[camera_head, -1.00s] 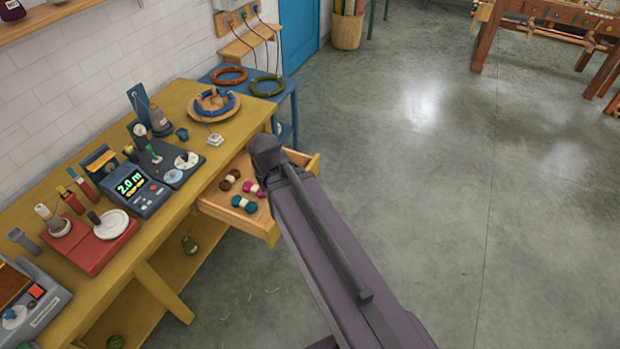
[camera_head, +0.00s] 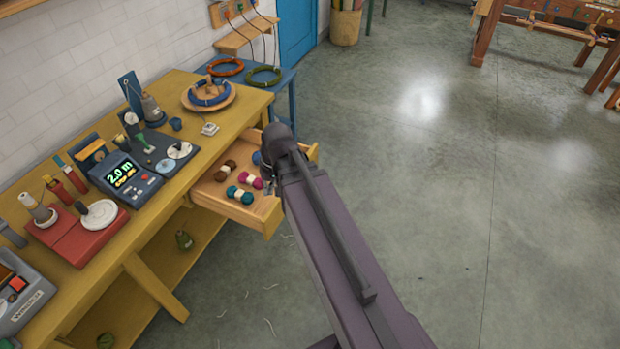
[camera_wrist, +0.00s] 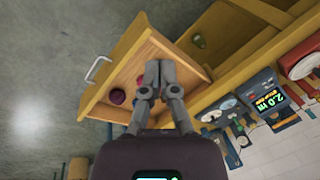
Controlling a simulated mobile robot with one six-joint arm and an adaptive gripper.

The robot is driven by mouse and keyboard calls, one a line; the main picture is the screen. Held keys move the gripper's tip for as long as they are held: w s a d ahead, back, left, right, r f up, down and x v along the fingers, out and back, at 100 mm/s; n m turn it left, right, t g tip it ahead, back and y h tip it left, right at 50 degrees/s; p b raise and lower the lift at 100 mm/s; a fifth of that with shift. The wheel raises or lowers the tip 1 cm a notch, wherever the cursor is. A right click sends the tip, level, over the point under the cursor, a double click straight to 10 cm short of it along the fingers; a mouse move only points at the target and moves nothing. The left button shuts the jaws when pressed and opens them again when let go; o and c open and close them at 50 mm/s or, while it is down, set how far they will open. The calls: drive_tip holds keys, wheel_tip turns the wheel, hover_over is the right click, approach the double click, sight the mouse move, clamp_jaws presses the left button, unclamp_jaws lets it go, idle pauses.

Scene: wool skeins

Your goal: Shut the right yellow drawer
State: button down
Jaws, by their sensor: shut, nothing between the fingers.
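The yellow drawer (camera_head: 267,220) stands pulled out from the right part of the yellow bench (camera_head: 168,215), open at the top. Several skeins lie in it, among them a brown one (camera_head: 226,170), a magenta one (camera_head: 249,181) and a teal one (camera_head: 240,195). In the wrist view the drawer (camera_wrist: 112,113) shows its front with a pale metal handle (camera_wrist: 98,70). My gripper (camera_wrist: 158,68) is shut and empty, its fingers together over the drawer's open inside. Whether it touches the drawer I cannot tell. In the head view my arm hides part of the drawer.
Tools crowd the bench top: a meter with a lit display (camera_head: 126,178), a red stand (camera_head: 78,236) and a wooden plate with a blue ring (camera_head: 208,97). A blue table (camera_head: 285,85) stands behind.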

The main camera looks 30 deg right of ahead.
drive_tip(key=w+d+f+m+t+y+b, duration=0.25)
drive_tip(key=w+d+f+b, duration=0.3)
drive_tip(key=f+b, duration=0.45)
drive_tip(key=w+d+f+m+t+y+b, duration=0.25)
drive_tip(key=w+d+f+y+b, duration=0.3)
drive_tip(key=b, duration=0.75)
drive_tip(key=w+d+f+m+t+b, duration=0.1)
drive_tip(key=d+f+t+b, duration=0.3)
drive_tip(key=d+b, duration=0.6)
drive_tip(key=w+d+f+m+t+b, duration=0.1)
drive_tip(key=d+f+m+t+b, duration=0.2)
drive_tip(key=d+f+b, duration=0.4)
drive_tip(key=d+t+b, duration=0.1)
drive_tip(key=d+b, duration=0.2)
drive_tip(key=d, duration=0.2)
drive_tip(key=shift+d+t, duration=0.15)
drive_tip(key=shift+t, duration=0.15)
drive_tip(key=shift+w+f, duration=0.1)
drive_tip(key=shift+w, duration=0.05)
drive_tip(key=x, duration=1.4)
drive_tip(key=shift+s, duration=0.2)
